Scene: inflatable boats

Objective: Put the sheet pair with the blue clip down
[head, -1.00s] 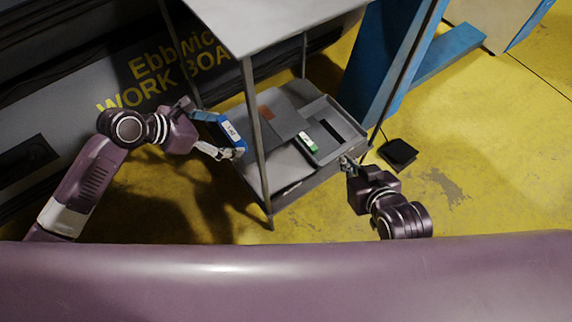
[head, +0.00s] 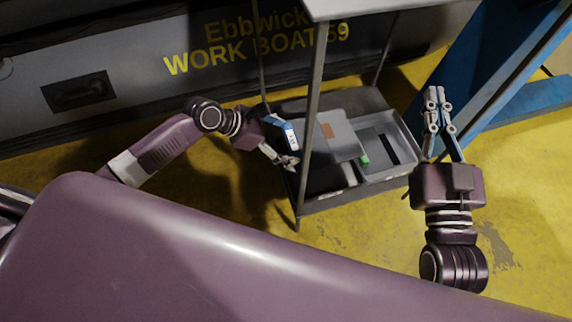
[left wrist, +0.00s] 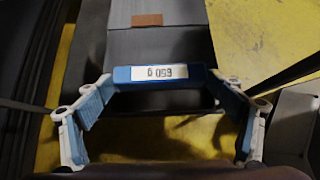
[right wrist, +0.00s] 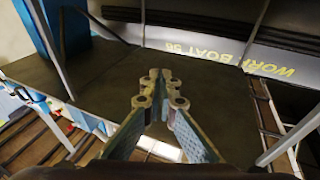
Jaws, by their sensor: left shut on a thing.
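My left gripper (head: 285,141) is shut on a blue clip (head: 290,136) with a white label. In the left wrist view the blue clip (left wrist: 160,76) spans between my two fingers. A grey sheet (left wrist: 150,42) with a brown patch shows directly beyond the clip. I cannot tell where the clipped sheets end and the cart surface begins. The clip is at the left side of the cart, beside its front post. My right gripper (head: 438,92) is empty, its fingertips together, right of the cart.
The cart's lower shelf (head: 318,202) holds a grey tray (head: 405,165) and a green clip (head: 364,161). A thin post (head: 308,130) stands right of my left gripper, and the cart's upper shelf (head: 360,8) is above. A blue beam (head: 500,75) is behind my right gripper.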

